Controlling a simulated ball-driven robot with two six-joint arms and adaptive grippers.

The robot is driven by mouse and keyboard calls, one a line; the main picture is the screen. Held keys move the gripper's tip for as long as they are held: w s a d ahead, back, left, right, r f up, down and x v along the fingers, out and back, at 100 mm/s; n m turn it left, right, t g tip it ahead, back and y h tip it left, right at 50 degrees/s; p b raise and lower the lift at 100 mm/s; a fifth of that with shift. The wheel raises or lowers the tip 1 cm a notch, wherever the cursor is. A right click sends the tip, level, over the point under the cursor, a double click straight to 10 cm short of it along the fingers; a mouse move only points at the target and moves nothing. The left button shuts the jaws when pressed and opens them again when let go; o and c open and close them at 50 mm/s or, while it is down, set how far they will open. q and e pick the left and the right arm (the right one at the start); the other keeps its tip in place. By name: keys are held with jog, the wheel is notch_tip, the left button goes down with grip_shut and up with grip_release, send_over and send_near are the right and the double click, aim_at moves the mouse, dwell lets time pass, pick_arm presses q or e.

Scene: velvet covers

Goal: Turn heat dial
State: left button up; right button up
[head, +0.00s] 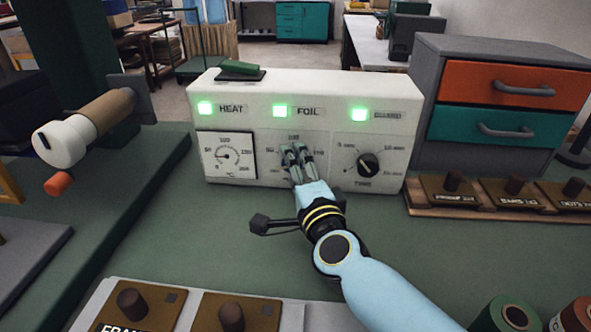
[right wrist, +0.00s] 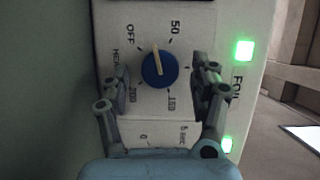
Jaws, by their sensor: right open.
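The heat dial (right wrist: 159,70) is a round blue knob with a pale pointer bar, on the white control box (head: 318,82). In the right wrist view, its pointer lies between the OFF and 50 marks. My right gripper (head: 296,157) is at the front panel, and in the head view it hides the dial. In the right wrist view, my right gripper (right wrist: 163,82) is open, with one finger on each side of the dial and visible gaps between fingers and knob. My left gripper is not in view.
Beside the dial are a temperature gauge (head: 227,157) and a black TIME knob (head: 368,164). Three green lamps glow above. A roller on a stand (head: 90,128) is at left. A drawer cabinet (head: 505,95) and wooden-handled stamps (head: 452,182) are at right.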

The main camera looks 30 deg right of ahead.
jog(key=v, duration=0.7)
jog(key=shift+s, duration=0.2)
